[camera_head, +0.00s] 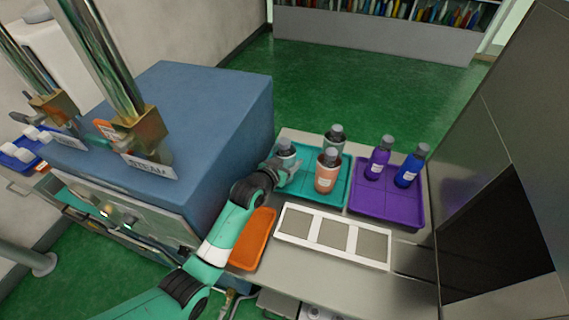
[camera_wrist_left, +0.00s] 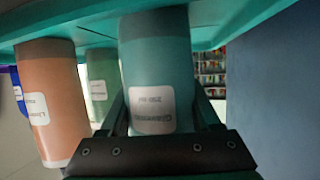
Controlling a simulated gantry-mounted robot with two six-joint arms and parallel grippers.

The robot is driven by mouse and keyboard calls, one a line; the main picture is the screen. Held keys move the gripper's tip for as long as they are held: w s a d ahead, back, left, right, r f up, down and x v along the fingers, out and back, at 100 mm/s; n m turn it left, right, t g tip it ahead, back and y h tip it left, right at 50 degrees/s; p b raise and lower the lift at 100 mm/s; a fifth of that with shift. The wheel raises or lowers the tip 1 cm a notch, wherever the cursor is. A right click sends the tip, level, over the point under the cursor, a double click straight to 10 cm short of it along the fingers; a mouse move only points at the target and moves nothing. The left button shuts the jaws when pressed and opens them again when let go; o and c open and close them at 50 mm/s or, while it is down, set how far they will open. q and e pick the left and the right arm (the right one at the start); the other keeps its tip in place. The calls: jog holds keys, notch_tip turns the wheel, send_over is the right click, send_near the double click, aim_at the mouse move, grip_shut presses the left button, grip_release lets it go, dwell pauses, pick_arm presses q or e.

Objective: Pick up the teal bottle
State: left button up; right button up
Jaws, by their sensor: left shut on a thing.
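The teal bottle (camera_head: 286,152) has a dark grey cap and stands at the left end of the teal tray (camera_head: 309,200). In the left wrist view the teal bottle (camera_wrist_left: 156,60) with its white label is between the two fingers of my left gripper (camera_wrist_left: 160,112), which is shut on it. That view looks upside down, with the tray along its top edge. In the head view my left gripper (camera_head: 284,176) reaches the bottle from the front left and hides its lower part. Whether the bottle's base touches the tray cannot be told. My right gripper is out of view.
An orange bottle (camera_head: 327,172) and a green bottle (camera_head: 334,142) stand close by in the teal tray. A purple tray (camera_head: 398,212) holds a purple bottle (camera_head: 378,160) and a blue bottle (camera_head: 410,168). A blue machine (camera_head: 205,100) rises at left. A white three-panel frame (camera_head: 333,237) lies in front.

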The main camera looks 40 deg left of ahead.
pick_arm(q)
grip_shut()
jog(key=shift+r+p, duration=0.3)
jog(key=shift+r, duration=0.25)
notch_tip(320, 180, up, 3)
jog(key=shift+f+p, duration=0.1)
jog(key=shift+p, duration=0.6)
jog(key=s+r+p, duration=0.1)
jog(key=r, duration=0.1)
jog(key=s+d+r+p, duration=0.1)
jog(key=s+r+p, duration=0.1)
jog(key=s+d+r+p, duration=0.1)
jog(key=s+r, duration=0.1)
jog(key=shift+r+p, duration=0.35)
jog(key=shift+r, duration=0.05)
jog(key=p, duration=0.6)
send_near(284, 147)
jog(key=shift+d+f, duration=0.4)
jog(key=shift+d, duration=0.15)
